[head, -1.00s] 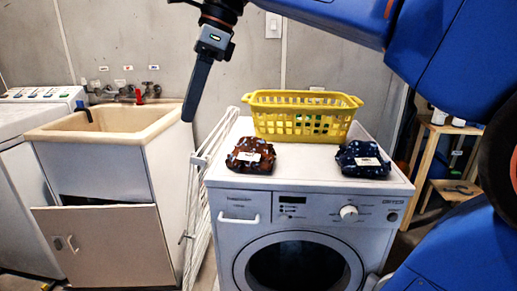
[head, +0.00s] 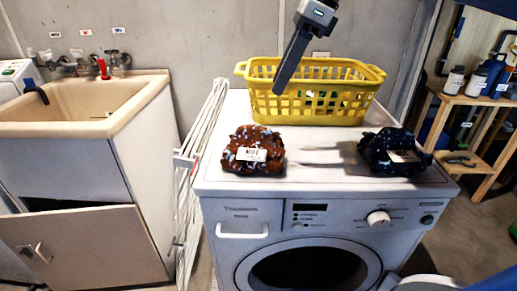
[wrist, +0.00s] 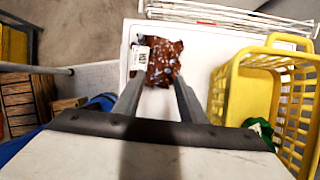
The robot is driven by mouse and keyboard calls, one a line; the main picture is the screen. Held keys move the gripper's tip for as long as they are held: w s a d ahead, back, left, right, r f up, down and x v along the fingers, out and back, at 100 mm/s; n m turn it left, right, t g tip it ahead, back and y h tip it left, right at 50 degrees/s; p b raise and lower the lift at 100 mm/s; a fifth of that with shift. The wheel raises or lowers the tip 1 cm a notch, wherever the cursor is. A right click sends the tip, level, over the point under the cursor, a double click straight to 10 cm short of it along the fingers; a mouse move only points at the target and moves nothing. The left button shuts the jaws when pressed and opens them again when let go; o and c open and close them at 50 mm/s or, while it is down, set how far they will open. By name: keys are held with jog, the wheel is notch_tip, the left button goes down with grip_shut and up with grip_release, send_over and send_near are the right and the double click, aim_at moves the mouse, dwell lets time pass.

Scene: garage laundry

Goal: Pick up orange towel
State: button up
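The orange towel is a rust-brown folded bundle (head: 253,150) with pale and dark spots and a white label. It lies on the left part of the washing machine's white top (head: 318,152). In the wrist view the towel (wrist: 160,60) shows ahead, just beyond the fingertips. My gripper (head: 279,91) hangs above the machine, in front of the yellow basket in the head view, apart from the towel. In the wrist view its two fingers are spread with nothing held between them.
A yellow basket (head: 310,100) stands at the back of the machine top; a green item (wrist: 261,130) shows in it. A dark blue patterned bundle (head: 393,152) lies at right. A white folded rack (head: 196,165) stands between machine and sink (head: 95,105). A wooden shelf (head: 478,150) is at right.

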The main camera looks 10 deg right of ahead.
send_over(255, 126)
jog(key=s+d, duration=0.1)
jog(key=d, duration=0.2)
notch_tip(255, 126, down, 7)
jog(key=shift+r, duration=0.1)
jog(key=shift+a+x, duration=0.15)
jog(key=shift+x, duration=1.25)
jog(key=shift+a+x, duration=0.15)
jog(key=shift+x, duration=1.2)
jog(key=shift+w+r, duration=0.15)
grip_shut()
